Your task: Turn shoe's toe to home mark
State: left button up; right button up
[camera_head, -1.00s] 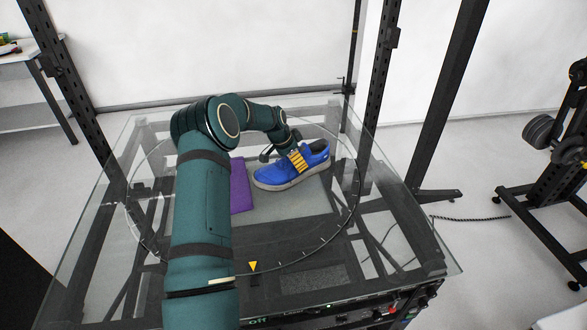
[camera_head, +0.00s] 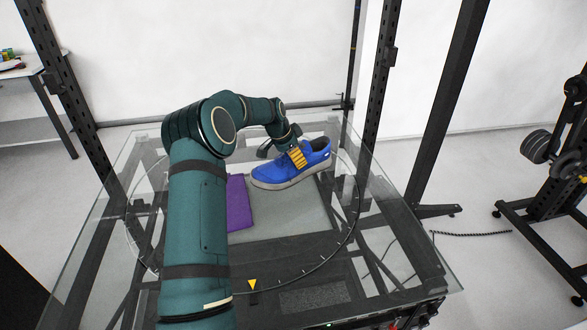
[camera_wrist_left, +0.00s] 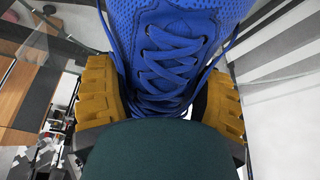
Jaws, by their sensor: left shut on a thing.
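The blue shoe (camera_head: 288,170) with a grey sole stands upright on the glass turntable (camera_head: 325,218). Its toe points left and slightly toward me; its heel is at the right. The yellow home mark (camera_head: 252,285) is a triangle at the near rim, well away from the toe. My left gripper (camera_head: 297,157) reaches down over the shoe from behind, its ridged yellow fingers shut on the shoe's sides near the middle. In the left wrist view, the laces of the shoe (camera_wrist_left: 168,55) lie between the two fingers. My right gripper is not in view.
A purple flat piece (camera_head: 238,203) lies left of the shoe on the turntable. Dark frame posts (camera_head: 375,90) rise behind and right of the glass table. A weight rack (camera_head: 560,160) stands at the far right. The turntable's near right part is clear.

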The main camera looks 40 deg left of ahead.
aim_at(290, 161)
pick_arm(q)
jog(key=shift+r, duration=0.45)
notch_tip(290, 161, down, 8)
jog(key=n+b, duration=0.1)
jog(key=b, duration=0.1)
jog(key=n+y+b, duration=0.1)
jog(key=n+b, duration=0.1)
jog(key=b, duration=0.1)
jog(key=shift+w+a+f, duration=0.1)
jog(key=shift+f, duration=0.15)
jog(key=n, duration=0.2)
jog(key=n+y, duration=0.1)
jog(key=n, duration=0.1)
jog(key=shift+r+y, duration=0.15)
jog(key=shift+y, duration=0.15)
jog(key=shift+n+y+p, duration=0.3)
jog(key=shift+n+p, duration=0.05)
jog(key=shift+n, duration=0.75)
jog(key=shift+f, duration=0.35)
jog(key=o, duration=1.3)
jog(key=v, duration=1.2)
